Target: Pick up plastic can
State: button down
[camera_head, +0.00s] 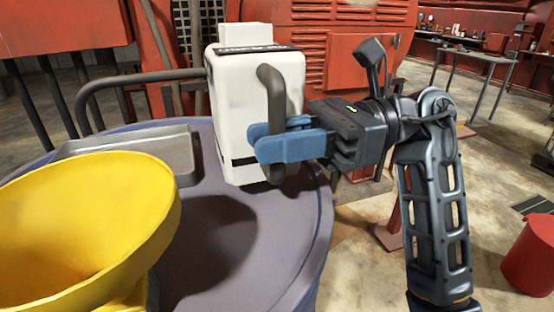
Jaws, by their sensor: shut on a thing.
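The plastic can (232,95) is white, with a black band near its top, a dark handle (272,85) on its right side and a long dark spout (140,79) curving out to the left. It is about upright at the right part of the round table (225,255). I cannot tell whether its base touches the table. My gripper (262,145) has blue fingers and comes in from the right. It is shut on the can's handle, and the fingers hide part of the handle and the can's side.
A large yellow funnel (90,220) stands at the front left of the table. A grey metal tray (185,155) lies behind it, left of the can. Red machinery (335,50) stands behind the table. A red bin (530,255) is on the floor at the right.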

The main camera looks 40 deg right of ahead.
jog(key=s+d+r+b, duration=0.1)
jog(key=s+d+r, duration=0.5)
jog(key=s, duration=0.3)
jog(key=shift+s+d+r+b, duration=0.2)
jog(key=shift+d+r+b, duration=0.1)
jog(key=shift+d+r, duration=0.1)
dwell(0.4)
